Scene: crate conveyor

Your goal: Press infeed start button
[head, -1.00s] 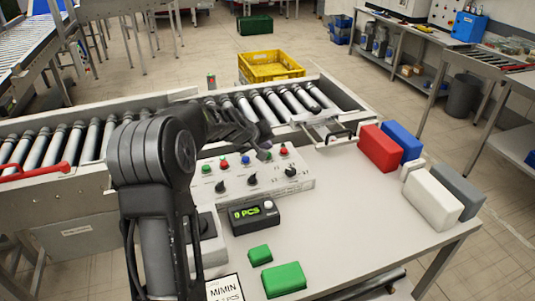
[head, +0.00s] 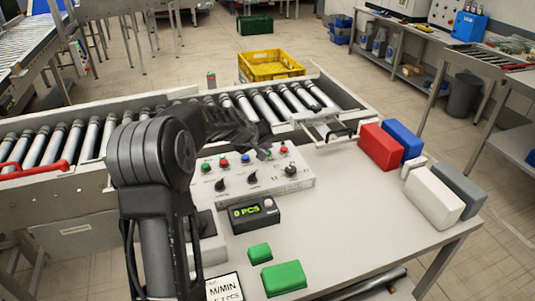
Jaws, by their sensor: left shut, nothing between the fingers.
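A white control box (head: 308,183) lies on the table against the roller conveyor. Its top row has a green button (head: 206,167), a red button (head: 224,163), a blue button (head: 245,158) and another red button (head: 284,150). Several black knobs sit in front of them. No label naming the infeed start button is readable. My left gripper (head: 264,152) is shut and empty, over the back of the box between the blue button and the right red button. It hides part of that row, and I cannot tell whether it touches a button. My right gripper is not in view.
A counter display (head: 253,215) reading "0 PCS" stands in front of the box. Green blocks (head: 284,278) lie near the front; red (head: 380,147), blue (head: 403,138), white (head: 433,198) and grey (head: 460,190) blocks stand at the right. A yellow crate (head: 271,66) is behind the conveyor.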

